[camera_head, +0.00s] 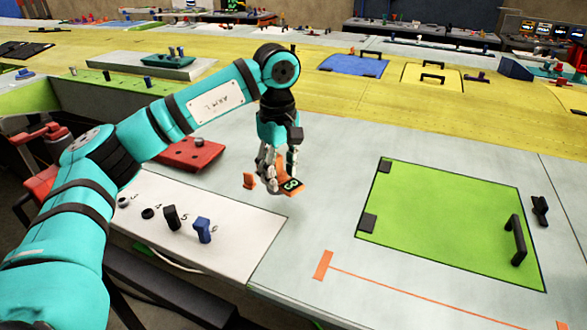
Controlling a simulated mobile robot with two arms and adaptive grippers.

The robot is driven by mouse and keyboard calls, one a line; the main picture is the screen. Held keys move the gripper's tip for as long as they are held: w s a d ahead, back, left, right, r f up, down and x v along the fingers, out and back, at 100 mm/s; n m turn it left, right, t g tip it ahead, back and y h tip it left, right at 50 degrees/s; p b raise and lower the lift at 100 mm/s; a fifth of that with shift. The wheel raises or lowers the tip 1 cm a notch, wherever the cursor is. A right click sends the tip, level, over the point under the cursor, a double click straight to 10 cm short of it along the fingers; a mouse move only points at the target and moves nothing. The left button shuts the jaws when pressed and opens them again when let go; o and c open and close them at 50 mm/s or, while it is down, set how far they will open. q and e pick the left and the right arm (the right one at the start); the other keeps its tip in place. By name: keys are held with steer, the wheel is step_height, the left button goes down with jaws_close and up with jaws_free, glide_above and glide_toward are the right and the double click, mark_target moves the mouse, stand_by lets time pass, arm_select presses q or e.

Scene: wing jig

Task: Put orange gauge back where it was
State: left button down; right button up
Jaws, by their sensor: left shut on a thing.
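My left gripper (277,170) is shut on the orange gauge (290,184), which has a dark patch with a green figure on it. The gripper points down and holds the gauge above the grey table surface, close to the right end of a white board (222,236). The board has numbered spots with a black peg (170,217) and a blue peg (202,229) standing near its front, and black round parts to their left. A small orange piece (249,180) shows left of the fingers; I cannot tell whether it belongs to the gauge. My right gripper is not in view.
A green panel (440,230) with a black handle (515,240) lies to the right. An orange line mark (323,265) runs along the front. A red block (191,154) sits behind my left forearm. The grey surface between board and green panel is clear.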

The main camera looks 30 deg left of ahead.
mark_target(293, 178)
arm_select(q)
steer(key=w, duration=0.1)
steer(key=w+d+p, duration=0.1)
steer(key=w, duration=0.1)
steer(key=shift+r, duration=0.1)
steer(key=shift+w+f, duration=0.25)
steer(key=shift+w, duration=0.25)
step_height(293, 178, down, 3)
steer(key=shift+r+p, duration=0.15)
steer(key=shift+p, duration=0.7)
steer(key=shift+f, duration=0.35)
steer(key=shift+f, duration=0.1)
steer(key=c, duration=1.1)
jaws_free()
steer(key=shift+f, duration=0.15)
steer(key=shift+c, duration=0.2)
steer(key=o, duration=0.5)
steer(key=shift+s, duration=0.1)
steer(key=shift+c, duration=0.2)
